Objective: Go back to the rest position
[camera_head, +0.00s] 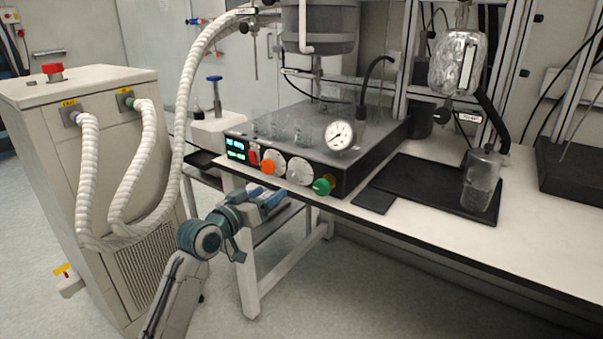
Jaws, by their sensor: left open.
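My left arm comes in from the bottom left. Its gripper (284,198) is in front of the bench's front edge, below the control box, and points to the right. It is open and holds nothing that I can see; its fingertips are small and partly hard to make out. The reactor control box (345,172) stands on the bench above it, with a lit display (236,149), an orange knob (268,167), a green knob (322,187) and a round pressure gauge (340,135). My right gripper does not show.
A white cabinet unit (150,265) with ribbed hoses (185,110) and a red knob (53,72) stands at the left. A white table leg (246,285) stands near my arm. Floor at the lower middle is clear.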

